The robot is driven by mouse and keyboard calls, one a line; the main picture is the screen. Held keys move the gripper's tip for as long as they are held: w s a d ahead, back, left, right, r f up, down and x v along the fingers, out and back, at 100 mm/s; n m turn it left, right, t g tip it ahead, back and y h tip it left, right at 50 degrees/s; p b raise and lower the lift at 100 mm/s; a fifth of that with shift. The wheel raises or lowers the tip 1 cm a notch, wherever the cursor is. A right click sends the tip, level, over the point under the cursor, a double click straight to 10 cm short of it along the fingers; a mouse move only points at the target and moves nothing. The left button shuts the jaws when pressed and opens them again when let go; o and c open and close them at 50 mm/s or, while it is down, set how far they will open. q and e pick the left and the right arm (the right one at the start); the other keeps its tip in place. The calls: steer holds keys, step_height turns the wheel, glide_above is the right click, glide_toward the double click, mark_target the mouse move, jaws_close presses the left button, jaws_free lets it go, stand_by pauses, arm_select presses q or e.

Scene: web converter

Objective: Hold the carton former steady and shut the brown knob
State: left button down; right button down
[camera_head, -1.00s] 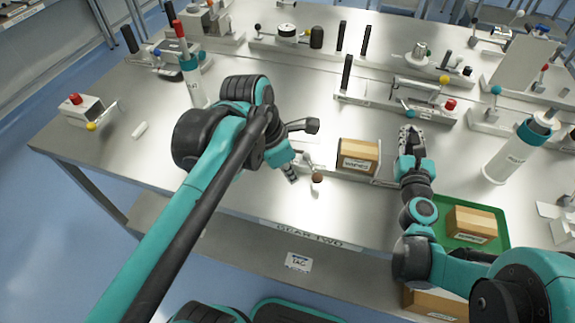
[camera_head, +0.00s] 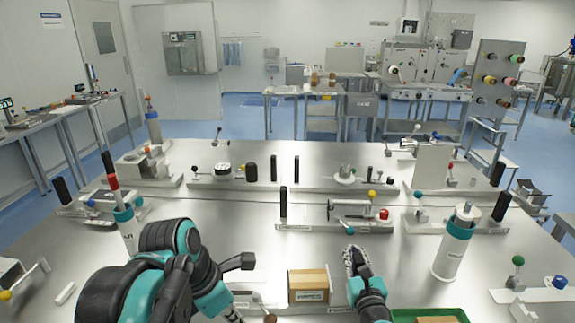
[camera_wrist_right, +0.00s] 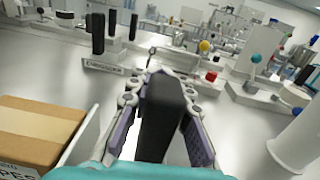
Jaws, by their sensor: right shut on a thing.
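The carton former is a low light-grey fixture with a brown carton (camera_head: 308,286) on it, at the bottom centre of the head view. The carton also shows at the left of the right wrist view (camera_wrist_right: 38,130). The brown knob (camera_head: 270,318) is cut by the bottom edge of the head view. My right gripper (camera_head: 352,262), right of the carton, is shut on an upright black handle (camera_wrist_right: 163,115), seen between its fingers in the wrist view. My left gripper (camera_head: 233,315) is just left of the brown knob; its fingertips are mostly cut off.
A fixture with a red button (camera_head: 383,214) stands behind my right gripper. A white and teal cylinder (camera_head: 456,243) stands to the right, and a green tray (camera_head: 455,313) lies at the bottom right. A dark lever (camera_head: 240,262) rises beside my left arm. Bare table lies between.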

steer(key=shift+r, duration=0.25)
steer(key=c, duration=1.3)
jaws_free()
steer(key=shift+s, duration=0.1)
steer(key=s+d, duration=0.1)
steer(key=s, duration=1.1)
steer(key=shift+w+d, duration=0.1)
